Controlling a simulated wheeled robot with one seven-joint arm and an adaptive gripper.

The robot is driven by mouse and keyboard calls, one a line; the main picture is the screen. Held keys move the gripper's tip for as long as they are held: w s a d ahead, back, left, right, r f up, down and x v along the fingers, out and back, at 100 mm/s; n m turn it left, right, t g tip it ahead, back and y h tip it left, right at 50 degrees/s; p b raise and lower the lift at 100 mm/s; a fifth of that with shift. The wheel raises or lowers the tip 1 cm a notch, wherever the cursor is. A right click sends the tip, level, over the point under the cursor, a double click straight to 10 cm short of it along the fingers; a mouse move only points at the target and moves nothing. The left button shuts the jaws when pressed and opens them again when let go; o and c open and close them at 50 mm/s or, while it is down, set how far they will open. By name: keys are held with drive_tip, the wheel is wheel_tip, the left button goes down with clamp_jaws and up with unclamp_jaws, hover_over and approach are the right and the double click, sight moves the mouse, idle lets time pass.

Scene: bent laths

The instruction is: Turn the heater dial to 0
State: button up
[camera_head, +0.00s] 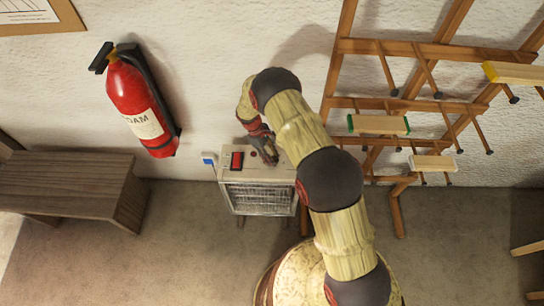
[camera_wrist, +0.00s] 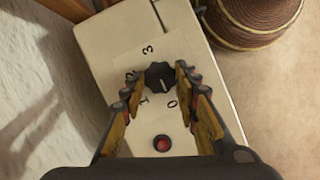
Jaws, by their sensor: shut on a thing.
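The heater (camera_head: 228,176) is a pale box with a front grille, standing by the wall in the head view. Its top panel (camera_wrist: 118,52) fills the middle of the wrist view. The black heater dial (camera_wrist: 160,74) sits there with the marks 0, 1, 2 and 3 around it. Its light pointer line points down in the picture, roughly toward the 0. My gripper (camera_wrist: 158,82) is shut on the dial, one finger at each side. In the head view my gripper (camera_head: 266,152) is over the heater's top, and the dial is hidden.
A red lamp or button (camera_wrist: 162,143) lies near the dial. A wooden rack (camera_head: 385,103) stands right.

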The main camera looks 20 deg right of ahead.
idle(0.4)
drive_tip(key=o, duration=1.2)
drive_tip(key=shift+c, duration=0.2)
drive_tip(key=v, duration=1.2)
